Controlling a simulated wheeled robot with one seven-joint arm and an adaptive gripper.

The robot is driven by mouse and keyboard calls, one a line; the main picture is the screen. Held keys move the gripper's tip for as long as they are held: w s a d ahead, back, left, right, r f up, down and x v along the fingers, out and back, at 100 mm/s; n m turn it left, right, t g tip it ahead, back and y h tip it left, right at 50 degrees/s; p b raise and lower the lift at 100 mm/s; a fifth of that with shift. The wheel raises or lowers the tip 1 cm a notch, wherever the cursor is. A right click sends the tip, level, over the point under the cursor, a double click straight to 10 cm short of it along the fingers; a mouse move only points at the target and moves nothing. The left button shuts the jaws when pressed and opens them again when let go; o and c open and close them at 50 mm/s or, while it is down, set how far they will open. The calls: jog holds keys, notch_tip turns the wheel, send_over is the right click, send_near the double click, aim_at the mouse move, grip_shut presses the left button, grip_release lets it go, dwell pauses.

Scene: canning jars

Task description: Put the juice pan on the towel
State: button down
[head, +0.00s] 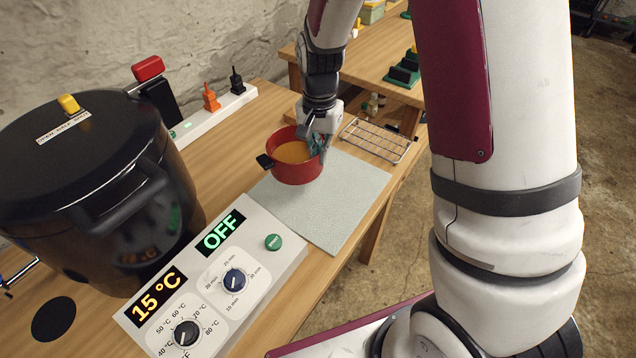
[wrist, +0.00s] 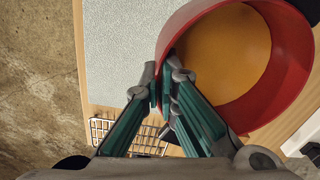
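The juice pan (head: 297,171) is a red pot with orange liquid and a black handle showing at its left. It is upright over the far-left part of the pale grey-green towel (head: 335,205). I cannot tell whether its base touches the towel. My gripper (head: 318,146) is at the pan's right side. The towel (wrist: 120,45) shows left of the pan there.
A wire rack (head: 378,138) stands just beyond the towel, with small bottles (head: 373,104) behind it. A control panel (head: 215,285) is at the near side, and a big black canner (head: 90,190) stands at left. A power strip (head: 215,112) lies along the wall. The towel's near-right part is bare.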

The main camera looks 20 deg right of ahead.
jog(key=m, duration=0.3)
jog(key=shift+s+a+r+m, duration=0.2)
jog(key=shift+s+r+m, duration=0.1)
jog(key=shift+r+m, duration=0.1)
jog(key=m, duration=0.2)
jog(key=m+b, duration=0.1)
jog(key=shift+s+a+r+m, duration=0.2)
jog(key=shift+s+m, duration=0.15)
jog(key=shift+m, duration=0.05)
jog(key=shift+s+a+f+m+b, duration=0.15)
jog(key=shift+s+f+m, duration=0.1)
jog(key=shift+f+m, duration=1.1)
jog(key=shift+s+a+f+m+b, duration=0.25)
jog(key=shift+f+m, duration=0.6)
jog(key=shift+f, duration=0.85)
jog(key=shift+s+d+f+m+b, duration=0.1)
jog(key=shift+s+f+m, duration=0.2)
jog(key=shift+f+m, duration=1.05)
jog(key=shift+f+n, duration=0.25)
jog(key=c, duration=1.8)
grip_release()
